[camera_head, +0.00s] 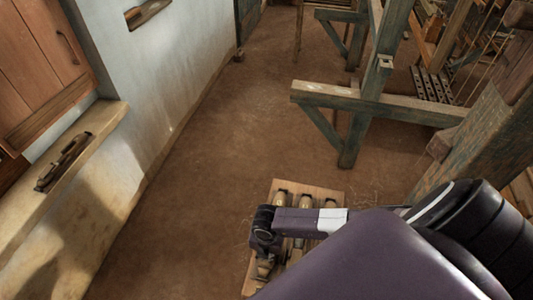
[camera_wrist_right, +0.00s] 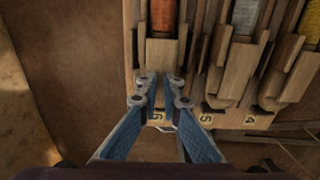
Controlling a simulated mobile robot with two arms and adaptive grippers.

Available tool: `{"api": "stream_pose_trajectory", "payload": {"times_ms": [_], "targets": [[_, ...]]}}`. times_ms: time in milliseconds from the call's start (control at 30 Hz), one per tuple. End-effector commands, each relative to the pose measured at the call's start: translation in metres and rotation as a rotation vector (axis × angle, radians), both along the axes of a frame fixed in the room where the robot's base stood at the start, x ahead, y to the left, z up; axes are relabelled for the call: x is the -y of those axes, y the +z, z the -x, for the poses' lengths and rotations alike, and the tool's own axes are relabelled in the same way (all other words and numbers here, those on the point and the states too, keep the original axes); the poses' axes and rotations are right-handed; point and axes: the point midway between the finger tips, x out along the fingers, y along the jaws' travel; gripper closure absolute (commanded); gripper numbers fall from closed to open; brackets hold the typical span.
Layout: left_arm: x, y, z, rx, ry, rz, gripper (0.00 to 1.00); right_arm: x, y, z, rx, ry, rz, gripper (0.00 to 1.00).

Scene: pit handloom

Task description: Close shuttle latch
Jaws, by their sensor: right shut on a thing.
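In the right wrist view, a wooden shuttle (camera_wrist_right: 163,52) with an orange-red thread bobbin lies in the slot marked 6 of a wooden rack (camera_wrist_right: 131,70). My right gripper (camera_wrist_right: 160,78) has its blue fingers close together at the near end of this shuttle, shut on a narrow part there. The fingers hide that part, and I cannot make out a separate latch. In the head view, the rack (camera_head: 325,193) with its shuttles lies low at the bottom middle. My right arm covers much of it. My left gripper is not in view.
More shuttles lie in slots 5 (camera_wrist_right: 235,65) and 4 (camera_wrist_right: 288,75). A dark shuttle-like object (camera_head: 65,162) lies on the wall ledge (camera_head: 95,125) at left. The green loom frame (camera_head: 370,105) stands at right. The brown floor (camera_head: 225,130) between is clear.

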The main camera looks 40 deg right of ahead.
Motion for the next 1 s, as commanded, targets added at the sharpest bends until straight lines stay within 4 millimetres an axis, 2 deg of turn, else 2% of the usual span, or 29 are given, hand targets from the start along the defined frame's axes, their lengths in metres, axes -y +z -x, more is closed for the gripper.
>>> {"api": "stream_pose_trajectory", "payload": {"times_ms": [467, 500, 567, 867, 1000], "targets": [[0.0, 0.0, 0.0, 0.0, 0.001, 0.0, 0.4, 0.0, 0.0, 0.0, 0.0, -0.014, 0.0, 1.0], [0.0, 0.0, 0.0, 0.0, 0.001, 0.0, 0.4, 0.0, 0.0, 0.0, 0.0, -0.014, 0.0, 0.91], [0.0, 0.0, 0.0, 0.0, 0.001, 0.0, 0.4, 0.0, 0.0, 0.0, 0.0, -0.014, 0.0, 0.87], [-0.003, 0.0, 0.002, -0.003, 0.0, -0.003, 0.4, 0.0, 0.001, 0.0, 0.001, -0.013, 0.0, 0.87], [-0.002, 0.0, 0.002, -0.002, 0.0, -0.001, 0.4, 0.0, 0.012, -0.001, 0.001, -0.012, 0.0, 0.87]]}}
